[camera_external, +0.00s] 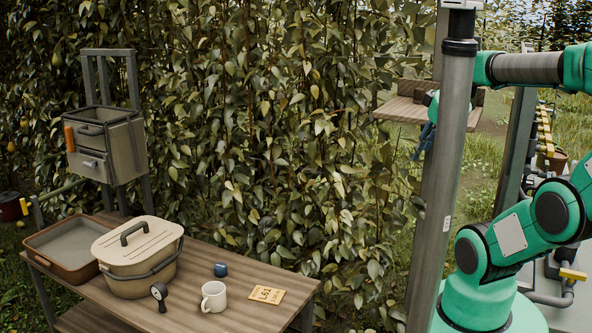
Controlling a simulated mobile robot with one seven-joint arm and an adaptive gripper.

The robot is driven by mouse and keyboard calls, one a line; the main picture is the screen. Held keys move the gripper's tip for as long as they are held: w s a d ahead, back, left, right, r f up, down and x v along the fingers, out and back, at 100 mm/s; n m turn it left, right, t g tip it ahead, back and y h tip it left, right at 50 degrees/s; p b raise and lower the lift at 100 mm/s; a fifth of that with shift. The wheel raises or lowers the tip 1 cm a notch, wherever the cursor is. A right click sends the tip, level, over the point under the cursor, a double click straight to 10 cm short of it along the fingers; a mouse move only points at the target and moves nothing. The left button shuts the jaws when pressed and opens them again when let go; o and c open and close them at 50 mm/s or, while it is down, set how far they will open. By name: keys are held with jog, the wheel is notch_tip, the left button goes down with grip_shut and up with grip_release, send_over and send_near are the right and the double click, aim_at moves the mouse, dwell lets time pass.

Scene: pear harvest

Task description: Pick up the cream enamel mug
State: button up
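The cream enamel mug (214,297) stands upright on the wooden bench, near its front edge, with its handle to the lower left. Nothing is holding it. My gripper (424,146) hangs at the upper right, just left of the grey post, small and dark blue. It is far to the right of the mug and well above the bench. The post hides part of my wrist, and the fingers are too small to show whether they are open.
On the bench (245,312) are a lidded basket (137,276), a brown-rimmed tray (47,236), a round dial gauge (159,292), a small blue cup (220,270) and a yellow tag (267,295). A grey post (446,180) stands between arm and bench. Leafy hedge (270,130) lies behind.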

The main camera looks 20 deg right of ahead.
jog(key=o, duration=1.1)
